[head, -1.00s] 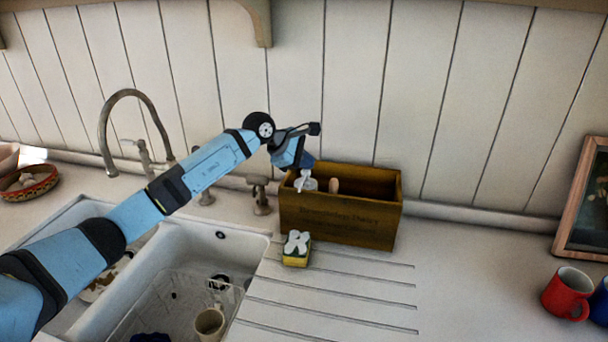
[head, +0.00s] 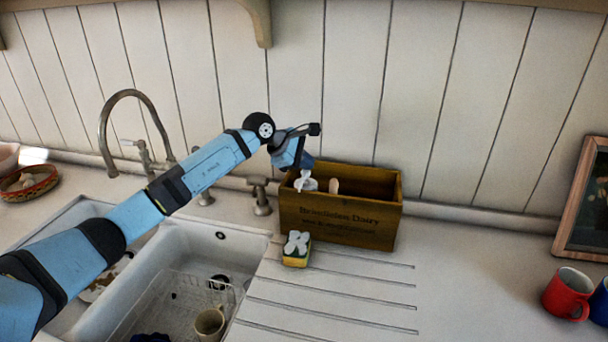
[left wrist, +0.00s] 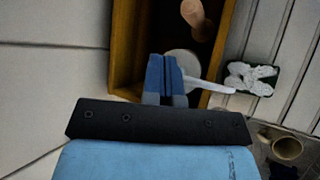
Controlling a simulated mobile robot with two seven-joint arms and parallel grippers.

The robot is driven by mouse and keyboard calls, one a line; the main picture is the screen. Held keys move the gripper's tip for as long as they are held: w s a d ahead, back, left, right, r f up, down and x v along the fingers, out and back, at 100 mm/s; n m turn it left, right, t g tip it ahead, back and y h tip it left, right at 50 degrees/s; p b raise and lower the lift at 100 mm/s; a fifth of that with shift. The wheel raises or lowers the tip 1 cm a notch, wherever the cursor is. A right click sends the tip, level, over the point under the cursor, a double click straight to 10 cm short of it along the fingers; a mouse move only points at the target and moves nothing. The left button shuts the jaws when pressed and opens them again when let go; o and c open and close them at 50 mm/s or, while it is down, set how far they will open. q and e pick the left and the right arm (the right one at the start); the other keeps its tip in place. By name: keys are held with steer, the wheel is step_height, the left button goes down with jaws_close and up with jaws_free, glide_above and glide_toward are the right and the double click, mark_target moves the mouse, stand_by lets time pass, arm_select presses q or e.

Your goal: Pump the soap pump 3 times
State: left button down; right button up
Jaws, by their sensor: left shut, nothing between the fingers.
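The soap pump (head: 306,183) is white and stands in the left end of a wooden box (head: 340,222). Only its top and spout show above the box wall. In the left wrist view its round top (left wrist: 183,61) and long spout (left wrist: 212,87) show beside and partly behind my fingers. My left gripper (head: 304,168) is shut and empty, pointing down right over the pump head. Its closed blue fingers (left wrist: 164,72) overlap the pump top in the wrist view; whether they touch it I cannot tell. My right gripper is not in view.
A wooden handle (head: 333,186) stands in the box beside the pump. A sponge (head: 296,258) with a white piece on top sits in front. The sink (head: 205,262) and tap (head: 104,140) lie left. The counter to the right is clear up to a red mug (head: 566,294).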

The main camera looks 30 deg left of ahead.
mark_target(306, 172)
arm_select(q)
steer(key=shift+f, duration=0.2)
stand_by(0.4)
steer(key=shift+f+b, duration=0.3)
steer(key=shift+b, duration=0.25)
steer(key=shift+r, duration=0.4)
steer(key=shift+r+p, duration=1.05)
steer(key=shift+r, duration=2)
